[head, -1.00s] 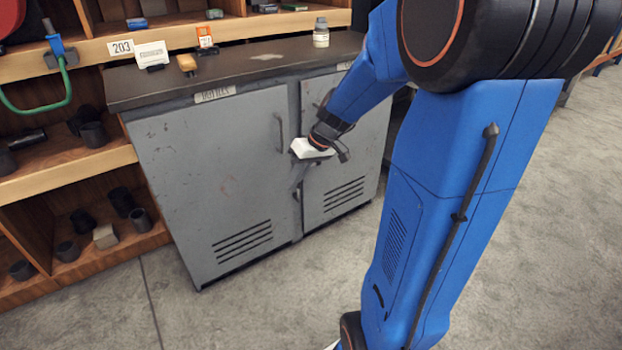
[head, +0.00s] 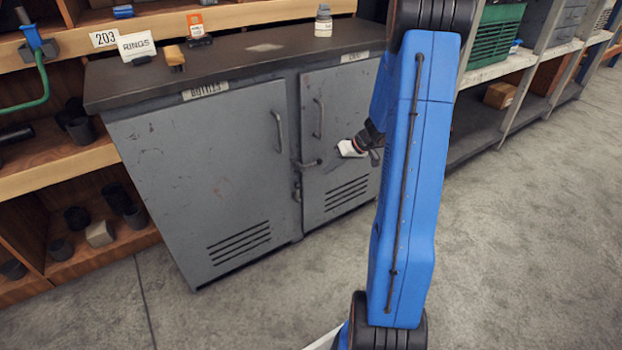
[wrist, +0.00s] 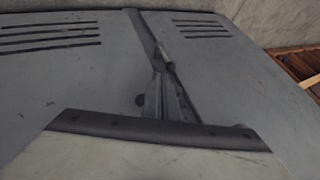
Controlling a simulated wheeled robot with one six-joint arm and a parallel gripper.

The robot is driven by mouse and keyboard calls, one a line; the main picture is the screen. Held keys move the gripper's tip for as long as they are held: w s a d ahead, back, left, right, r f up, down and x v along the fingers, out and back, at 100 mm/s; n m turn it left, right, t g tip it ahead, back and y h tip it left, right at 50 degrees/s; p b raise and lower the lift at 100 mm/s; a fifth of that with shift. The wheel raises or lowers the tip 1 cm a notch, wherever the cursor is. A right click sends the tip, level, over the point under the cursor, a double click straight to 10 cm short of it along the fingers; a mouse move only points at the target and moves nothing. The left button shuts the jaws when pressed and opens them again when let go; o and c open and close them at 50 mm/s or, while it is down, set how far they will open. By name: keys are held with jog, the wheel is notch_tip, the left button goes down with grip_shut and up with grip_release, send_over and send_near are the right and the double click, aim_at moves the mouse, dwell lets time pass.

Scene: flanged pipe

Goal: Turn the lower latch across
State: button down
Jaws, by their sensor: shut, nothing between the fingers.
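A grey two-door cabinet (head: 215,170) stands ahead. In the head view a bar latch (head: 308,163) lies across the door seam, its free end on the right-hand door. Below it a small dark upright piece (head: 297,191) sits on the seam; whether this is a second latch I cannot tell. My gripper (head: 340,162) is in front of the right-hand door, right of the bar, with a visible gap. In the wrist view my gripper (wrist: 160,88) is shut and empty, in front of the seam, and hides part of it. A dark knob (wrist: 140,99) shows beside the fingers.
Door handles (head: 279,132) stick out above the latch. A white bottle (head: 323,21) stands on the cabinet top. Wooden shelves (head: 60,170) with dark pipe parts are at the left. Open floor (head: 510,250) lies at the right.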

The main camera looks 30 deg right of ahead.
jog(key=d+f, duration=0.1)
jog(key=w+d, duration=0.1)
jog(key=shift+d+f, duration=0.35)
jog(key=shift+f, duration=0.05)
jog(key=shift+f, duration=0.1)
jog(key=shift+w+a+f, duration=0.9)
jog(key=shift+a+f, duration=0.2)
jog(key=shift+a, duration=0.25)
jog(key=shift+w+a+f, duration=0.85)
jog(key=shift+a+f, duration=0.3)
jog(key=shift+a, duration=0.2)
jog(key=shift+w+a+f, duration=0.9)
jog(key=shift+a+f, duration=0.2)
jog(key=shift+a, duration=0.25)
